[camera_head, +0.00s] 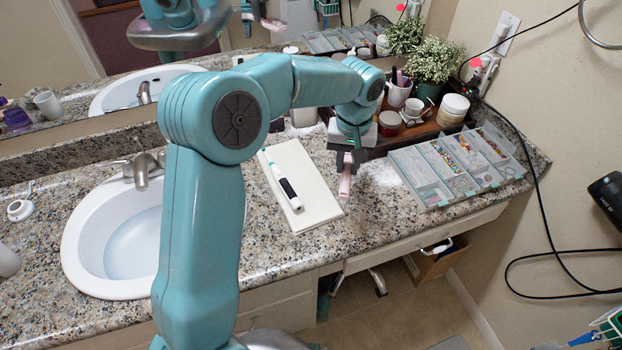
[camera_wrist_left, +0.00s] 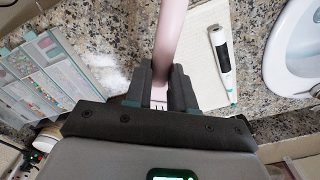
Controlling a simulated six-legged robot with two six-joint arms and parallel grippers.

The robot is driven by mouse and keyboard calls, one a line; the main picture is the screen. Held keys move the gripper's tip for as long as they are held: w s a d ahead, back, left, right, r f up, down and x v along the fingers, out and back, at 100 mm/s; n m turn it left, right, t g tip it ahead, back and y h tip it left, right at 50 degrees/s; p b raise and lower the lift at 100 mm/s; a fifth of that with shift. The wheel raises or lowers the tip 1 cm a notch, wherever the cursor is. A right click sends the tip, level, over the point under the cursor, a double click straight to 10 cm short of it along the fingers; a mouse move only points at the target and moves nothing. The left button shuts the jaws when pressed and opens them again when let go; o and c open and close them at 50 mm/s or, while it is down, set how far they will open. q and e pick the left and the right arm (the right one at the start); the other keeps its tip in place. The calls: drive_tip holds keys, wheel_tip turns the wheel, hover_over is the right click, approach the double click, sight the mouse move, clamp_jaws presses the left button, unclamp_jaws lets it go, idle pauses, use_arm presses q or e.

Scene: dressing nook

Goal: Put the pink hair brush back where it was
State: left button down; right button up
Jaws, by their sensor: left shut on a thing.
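The pink hair brush (camera_head: 345,186) is held in my left gripper (camera_head: 347,168), above the counter between a white mat and a bead organizer. In the left wrist view the pink brush (camera_wrist_left: 172,35) stands up from between the two dark fingers of my left gripper (camera_wrist_left: 160,85), which are shut on it. Its far end runs out of the top of that view. No contact between the brush and the counter can be made out. My right gripper does not show.
The white mat (camera_head: 312,213) bears a white-and-black handheld device (camera_head: 286,186). The open organizer (camera_head: 432,196) with beads lies to the right. A dark tray with cups, a jar (camera_head: 453,108) and a potted plant (camera_head: 435,62) stands behind. The sink (camera_head: 110,250) is at left.

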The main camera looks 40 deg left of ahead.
use_arm(q)
drive_tip(key=a+r+n, duration=0.6)
drive_tip(key=a, duration=0.4)
hover_over(313, 189)
wheel_tip(313, 189, down, 15)
drive_tip(key=shift+r, duration=0.1)
wheel_tip(313, 189, down, 5)
drive_tip(key=shift+w+f, duration=0.1)
drive_tip(key=shift+f, duration=0.1)
drive_tip(key=c, duration=1)
unclamp_jaws()
drive_tip(key=shift+f, duration=0.1)
drive_tip(key=shift+o, duration=0.2)
wheel_tip(313, 189, up, 12)
drive_tip(key=shift+r, duration=0.25)
